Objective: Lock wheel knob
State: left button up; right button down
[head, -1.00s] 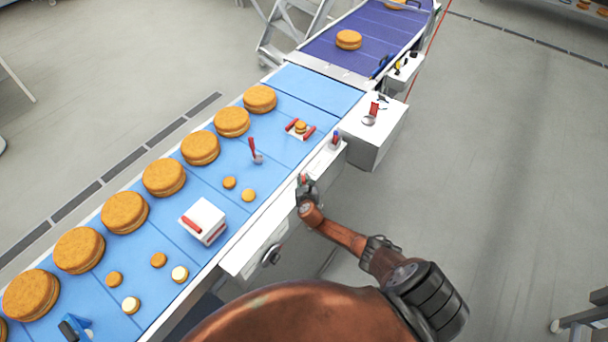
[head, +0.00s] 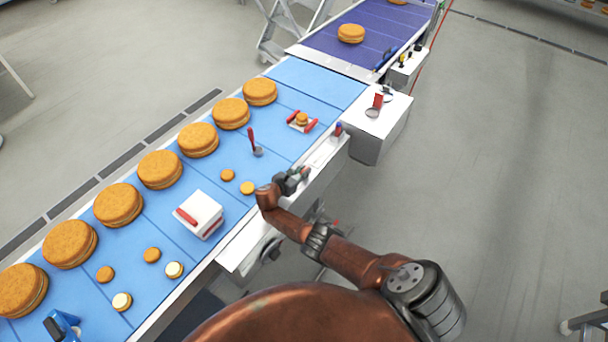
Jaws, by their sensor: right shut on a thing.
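A dark round knob (head: 270,249), which looks like the wheel knob, sits on the white side of the conveyor, just below and left of my right forearm. My right gripper (head: 295,180) is above the white ledge at the belt's near edge, up and right of this knob and apart from it. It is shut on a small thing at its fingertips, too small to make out. My left gripper is not in view.
The blue belt (head: 285,98) carries a row of large filled rounds (head: 160,169), several small ones and a white block (head: 201,213). A white box (head: 365,140) juts out at the right.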

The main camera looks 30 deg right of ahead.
jog(key=shift+r, duration=0.1)
dwell(0.4)
jog(key=c, duration=1.9)
grip_release()
jog(key=v, duration=1.2)
jog(key=shift+w, duration=0.2)
